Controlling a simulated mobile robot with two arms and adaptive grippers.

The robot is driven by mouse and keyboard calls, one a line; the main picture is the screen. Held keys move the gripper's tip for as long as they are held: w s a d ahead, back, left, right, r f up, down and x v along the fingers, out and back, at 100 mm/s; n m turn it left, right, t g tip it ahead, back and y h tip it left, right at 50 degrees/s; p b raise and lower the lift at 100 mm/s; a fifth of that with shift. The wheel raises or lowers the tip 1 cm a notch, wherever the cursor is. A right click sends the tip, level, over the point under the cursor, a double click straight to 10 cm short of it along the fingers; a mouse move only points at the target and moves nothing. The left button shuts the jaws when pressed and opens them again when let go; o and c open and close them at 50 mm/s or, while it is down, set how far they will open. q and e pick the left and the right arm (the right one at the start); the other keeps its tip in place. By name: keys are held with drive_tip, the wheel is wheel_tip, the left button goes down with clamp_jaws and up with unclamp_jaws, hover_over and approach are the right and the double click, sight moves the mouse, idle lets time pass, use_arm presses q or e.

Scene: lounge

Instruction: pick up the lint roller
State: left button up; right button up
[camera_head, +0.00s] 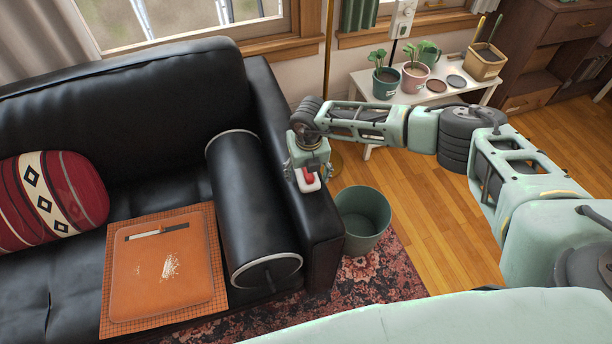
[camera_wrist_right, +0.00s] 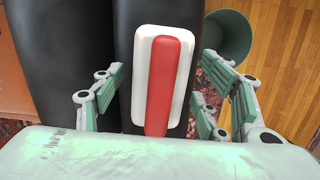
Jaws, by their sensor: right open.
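The lint roller (camera_head: 309,183) is a white, rounded piece with a red bar-shaped handle along its top. It lies on the black sofa's right armrest, and the wrist view shows it large and central (camera_wrist_right: 142,75). My right gripper (camera_head: 307,172) is above the armrest at the lint roller. Its fingers are spread open on both sides of the lint roller in the wrist view, apart from it. In the head view the gripper hides the far part of the lint roller. My left gripper is in neither view.
The black sofa (camera_head: 140,120) carries a black bolster (camera_head: 250,210), a red patterned cushion (camera_head: 75,190) and an orange mat with a tan board (camera_head: 165,270). A green bin (camera_head: 362,225) stands right beside the armrest. A white table (camera_head: 375,85) with potted plants stands behind my right arm.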

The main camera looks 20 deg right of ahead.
drive_tip(key=shift+r, duration=0.1)
drive_tip(key=shift+c, duration=0.3)
drive_tip(key=c, duration=1.3)
drive_tip(key=shift+r+p, duration=0.4)
drive_tip(key=shift+r, duration=0.05)
wheel_tip(320, 180, up, 4)
drive_tip(key=p, duration=0.3)
drive_tip(key=shift+r+p, duration=0.2)
drive_tip(key=shift+p, duration=0.1)
drive_tip(key=s+r+p, duration=0.5)
drive_tip(key=s+p, duration=0.6)
drive_tip(key=p, duration=0.1)
drive_tip(key=shift+s+r+p, duration=0.35)
drive_tip(key=shift+d, duration=0.1)
